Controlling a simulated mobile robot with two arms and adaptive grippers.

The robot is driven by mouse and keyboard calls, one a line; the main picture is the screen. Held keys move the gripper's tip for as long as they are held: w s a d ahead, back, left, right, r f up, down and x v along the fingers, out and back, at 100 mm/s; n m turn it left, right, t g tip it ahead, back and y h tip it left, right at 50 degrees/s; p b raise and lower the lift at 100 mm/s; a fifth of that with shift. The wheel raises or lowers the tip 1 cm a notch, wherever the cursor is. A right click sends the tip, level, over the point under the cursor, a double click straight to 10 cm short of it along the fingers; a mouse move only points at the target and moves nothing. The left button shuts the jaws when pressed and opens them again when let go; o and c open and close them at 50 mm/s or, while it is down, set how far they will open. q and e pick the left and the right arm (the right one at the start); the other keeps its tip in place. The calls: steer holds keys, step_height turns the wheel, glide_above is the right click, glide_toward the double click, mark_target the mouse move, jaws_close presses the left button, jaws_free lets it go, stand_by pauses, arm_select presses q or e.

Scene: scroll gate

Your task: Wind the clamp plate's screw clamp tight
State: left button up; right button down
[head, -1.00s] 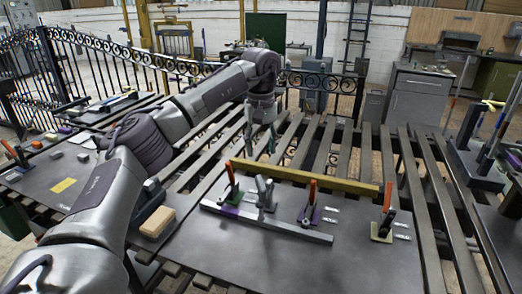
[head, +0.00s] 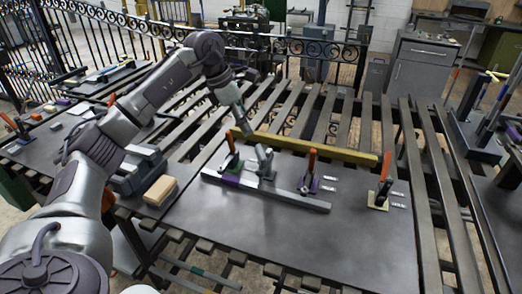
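The dark clamp plate (head: 290,240) lies on the slatted bench. A long grey bar (head: 290,199) lies across it. A grey upright fixture (head: 264,160) stands at the bar and may be the screw clamp; its jaw and screw are too small to make out. Red-handled clamps stand at the left (head: 231,155), middle (head: 310,172) and right (head: 383,185) of the plate. My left gripper (head: 243,126) points down above the plate's back left, close to the left clamp's handle in the picture. Its fingers are too small to read. My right gripper is out of view.
A yellow bar (head: 310,148) runs along the plate's back. A tan block (head: 160,190) and a grey vise-like body (head: 136,172) sit to the left. A plate with small parts (head: 45,150) lies farther left. The plate's front is clear.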

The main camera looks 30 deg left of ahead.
mark_target(261, 151)
arm_select(q)
steer(key=p+x, duration=0.2)
steer(key=x, duration=1)
steer(key=shift+a+p, duration=0.1)
steer(key=shift+p, duration=0.2)
steer(key=c, duration=1)
steer(key=shift+f+m+g+h+b, duration=0.1)
steer(key=shift+m+g+h+b, duration=0.25)
steer(key=shift+m+b, duration=0.85)
steer(key=m+g+b, duration=0.1)
steer(key=m, duration=0.1)
steer(key=shift+m, duration=0.4)
steer(key=m+g+b, duration=0.1)
steer(key=m, duration=0.2)
steer(key=shift+h+b, duration=0.35)
steer(key=shift+m+g+b, duration=0.35)
steer(key=shift+m+g, duration=0.4)
steer(key=shift+m, duration=0.85)
